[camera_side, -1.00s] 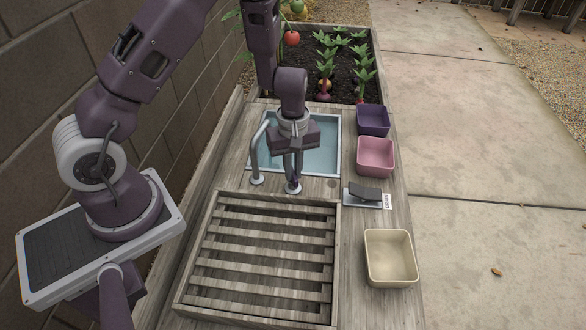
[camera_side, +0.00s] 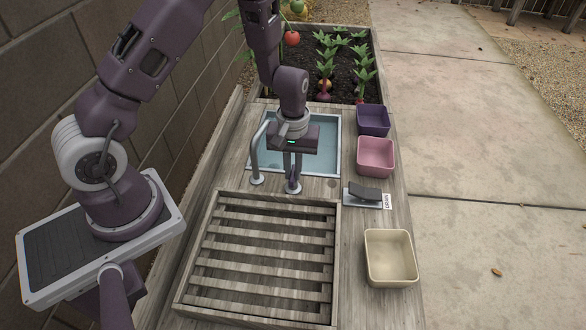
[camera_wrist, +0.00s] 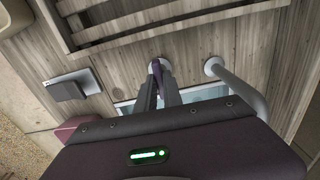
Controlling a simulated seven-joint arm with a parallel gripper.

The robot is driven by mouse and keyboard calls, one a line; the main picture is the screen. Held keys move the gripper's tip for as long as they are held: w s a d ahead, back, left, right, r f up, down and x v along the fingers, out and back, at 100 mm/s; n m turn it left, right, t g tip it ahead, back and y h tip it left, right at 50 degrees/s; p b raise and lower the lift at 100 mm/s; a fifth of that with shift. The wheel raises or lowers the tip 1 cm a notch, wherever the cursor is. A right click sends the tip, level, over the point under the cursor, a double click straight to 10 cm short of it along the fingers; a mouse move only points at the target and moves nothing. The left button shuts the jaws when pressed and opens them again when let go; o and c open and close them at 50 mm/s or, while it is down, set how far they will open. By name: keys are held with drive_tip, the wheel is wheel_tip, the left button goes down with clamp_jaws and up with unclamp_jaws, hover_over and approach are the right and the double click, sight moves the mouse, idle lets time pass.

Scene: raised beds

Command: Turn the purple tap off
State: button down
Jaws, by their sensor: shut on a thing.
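The purple tap (camera_wrist: 159,72) stands on the wooden bench at the near edge of the sink. In the wrist view its purple handle shows at my fingertips, above a round pale base. In the side view its base (camera_side: 293,188) shows under my fingers, which hide most of the handle. My gripper (camera_side: 292,177) points down and is shut on the tap handle; it also shows in the wrist view (camera_wrist: 160,84). The blue sink (camera_side: 328,160) lies behind. Whether water runs is hidden.
A grey curved spout (camera_side: 257,150) stands just left of the tap. A slatted wooden rack (camera_side: 262,262) lies in front. Purple (camera_side: 373,121), pink (camera_side: 376,157) and cream (camera_side: 390,258) bins line the right. A dark pedal-like plate (camera_side: 366,194) sits between them. A planted bed (camera_side: 345,90) is behind.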

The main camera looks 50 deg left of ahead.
sight(293, 172)
drive_tip(key=c, duration=1.5)
unclamp_jaws()
wheel_tip(293, 172, up, 7)
drive_tip(key=shift+r, duration=0.1)
drive_tip(key=s+d+r+m+t+h, duration=0.15)
drive_tip(key=s+r, duration=0.25)
drive_tip(key=r, duration=0.5)
drive_tip(key=s+d+r+m+t+y, duration=0.1)
drive_tip(key=s+d+r+m, duration=0.2)
drive_tip(key=r, duration=0.5)
drive_tip(key=s+r+m+t, duration=0.1)
drive_tip(key=s+r, duration=0.1)
drive_tip(key=s, duration=0.2)
drive_tip(key=s+r+m+t, duration=0.1)
drive_tip(key=s+r+m, duration=0.1)
drive_tip(key=s, duration=0.3)
drive_tip(key=s+r+m+t, duration=0.1)
drive_tip(key=s+r, duration=0.1)
drive_tip(key=s, duration=0.2)
drive_tip(key=shift+s+a, duration=0.15)
drive_tip(key=shift+s, duration=0.2)
